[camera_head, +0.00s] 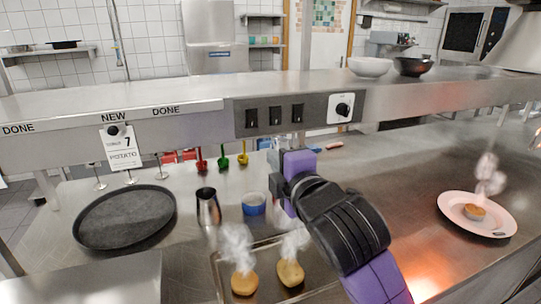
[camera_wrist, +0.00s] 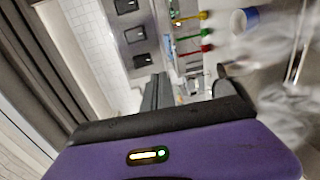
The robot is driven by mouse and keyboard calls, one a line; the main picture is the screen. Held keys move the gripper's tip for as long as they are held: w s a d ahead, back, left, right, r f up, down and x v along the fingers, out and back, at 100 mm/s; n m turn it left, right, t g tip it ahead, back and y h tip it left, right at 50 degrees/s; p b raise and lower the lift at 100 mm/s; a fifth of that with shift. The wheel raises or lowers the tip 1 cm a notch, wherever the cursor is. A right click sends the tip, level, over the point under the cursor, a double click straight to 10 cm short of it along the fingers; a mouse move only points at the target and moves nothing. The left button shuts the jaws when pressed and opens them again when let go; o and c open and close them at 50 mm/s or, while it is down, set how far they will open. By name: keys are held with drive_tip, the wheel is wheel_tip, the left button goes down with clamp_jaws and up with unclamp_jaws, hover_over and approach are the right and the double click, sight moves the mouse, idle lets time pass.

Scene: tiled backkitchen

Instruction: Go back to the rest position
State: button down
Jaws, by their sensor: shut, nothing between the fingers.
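My gripper (camera_head: 276,158) is at the centre of the head view, raised in front of the steel shelf's switch panel, at the end of my purple and black arm. Its dark fingers also show in the wrist view (camera_wrist: 156,90), shut with nothing held. The fingertips are small and partly hidden by the hand in the head view. No object touches the gripper as far as I can see.
A pink plate (camera_head: 447,205) with a steaming item stands right. The steel shelf (camera_head: 60,112) crosses behind.

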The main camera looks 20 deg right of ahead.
drive_tip(key=shift+s, duration=0.1)
idle(0.5)
wheel_tip(320, 180, up, 6)
drive_tip(key=s+m+t+y, duration=0.1)
drive_tip(key=s+m+t, duration=0.1)
drive_tip(key=m+t, duration=0.15)
drive_tip(key=s+f+m+g, duration=0.2)
drive_tip(key=s+f+m, duration=0.2)
drive_tip(key=s+f, duration=0.6)
drive_tip(key=s+f+m+g, duration=0.1)
drive_tip(key=s+f+m, duration=0.4)
drive_tip(key=s+f, duration=0.6)
drive_tip(key=s+d+f+m+g+h, duration=0.1)
drive_tip(key=s+f+m, duration=0.4)
drive_tip(key=s, duration=1.7)
wheel_tip(320, 180, down, 5)
drive_tip(key=shift+s+f+g, duration=0.2)
drive_tip(key=shift+s+g, duration=0.2)
drive_tip(key=shift+g, duration=0.45)
drive_tip(key=shift+d+m, duration=0.1)
drive_tip(key=shift+m, duration=0.15)
